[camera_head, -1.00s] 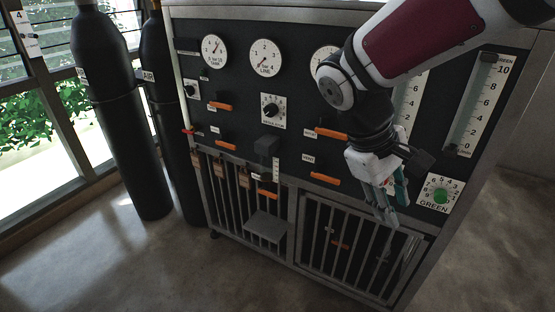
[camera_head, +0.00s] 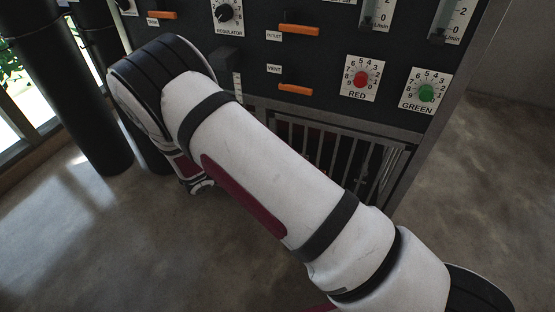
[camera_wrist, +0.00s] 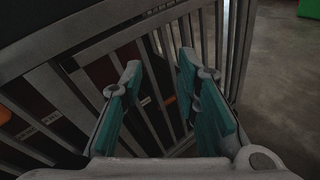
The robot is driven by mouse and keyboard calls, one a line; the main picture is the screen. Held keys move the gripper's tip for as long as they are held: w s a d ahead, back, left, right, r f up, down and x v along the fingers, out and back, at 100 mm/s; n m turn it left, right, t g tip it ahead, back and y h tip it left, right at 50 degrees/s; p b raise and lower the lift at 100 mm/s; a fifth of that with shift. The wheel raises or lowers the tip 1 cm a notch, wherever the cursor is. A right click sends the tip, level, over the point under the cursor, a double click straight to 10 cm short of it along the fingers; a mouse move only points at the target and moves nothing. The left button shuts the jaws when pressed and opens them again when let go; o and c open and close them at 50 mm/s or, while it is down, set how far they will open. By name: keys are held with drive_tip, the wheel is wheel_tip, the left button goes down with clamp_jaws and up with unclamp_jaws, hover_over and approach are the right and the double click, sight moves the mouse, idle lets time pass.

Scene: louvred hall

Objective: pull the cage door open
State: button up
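The barred cage door (camera_head: 393,160) shows at the lower right of the dark panel in the head view, largely covered by my arm. I cannot tell there whether it stands ajar. Grey bars (camera_wrist: 207,35) and a grey frame rail (camera_wrist: 95,45) fill the upper part of the wrist view, at differing angles. My gripper (camera_wrist: 161,64) has its two teal-padded fingers spread apart, with bars seen between and beyond them. Nothing is clearly held, and I cannot tell whether a finger touches a bar. My gripper is hidden behind my arm in the head view.
The panel above carries orange levers (camera_head: 299,30), a red knob (camera_head: 361,79) and a green knob (camera_head: 426,92). Dark cylinders (camera_head: 88,100) stand at the left. The floor (camera_head: 480,190) right of the cabinet is clear. A green object (camera_wrist: 310,9) shows at the wrist view's top right.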

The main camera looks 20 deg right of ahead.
drive_tip(key=w+a+f+n+t+y+b, duration=0.1)
drive_tip(key=a+f+n+t+b, duration=0.15)
drive_tip(key=f, duration=0.45)
drive_tip(key=w+a+f+n+t+y+b, duration=0.1)
drive_tip(key=a+f+n+t, duration=0.25)
drive_tip(key=f, duration=0.45)
drive_tip(key=shift+n, duration=0.4)
drive_tip(key=b+x, duration=0.1)
drive_tip(key=x, duration=0.3)
drive_tip(key=b+x, duration=0.1)
drive_tip(key=x, duration=0.4)
drive_tip(key=b+x, duration=0.1)
drive_tip(key=x, duration=0.4)
drive_tip(key=shift+d+r, duration=0.15)
drive_tip(key=shift+r, duration=0.2)
drive_tip(key=shift+s, duration=0.1)
clamp_jaws()
